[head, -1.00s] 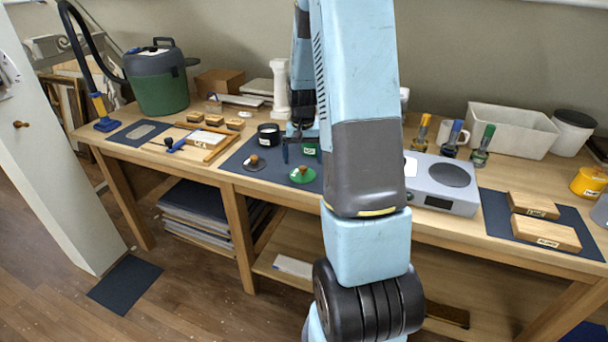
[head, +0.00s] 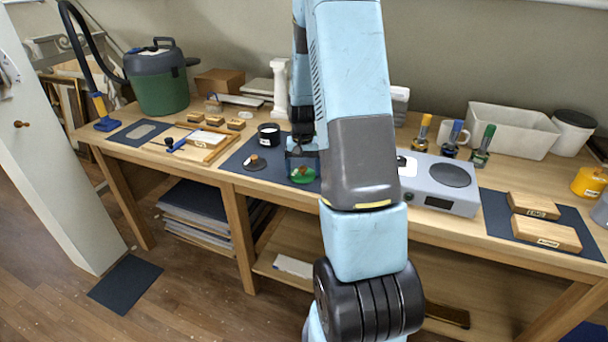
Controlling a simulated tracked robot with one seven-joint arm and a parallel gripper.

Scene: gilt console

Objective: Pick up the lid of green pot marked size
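The green lid (head: 304,177) with its small brown knob lies on the dark mat (head: 236,168) in the middle of the bench, partly hidden by my gripper. My gripper (head: 303,169) points down right over this lid. Its two dark fingers look spread apart, one on each side of the knob. I cannot tell whether they touch the lid. The green pot is hidden behind my gripper and arm.
A dark lid with a knob (head: 254,162) lies left of the green lid, in front of a dark labelled pot (head: 268,135). A grey scale (head: 438,183) stands to the right, beyond my arm. A framed tray (head: 205,142) lies to the left.

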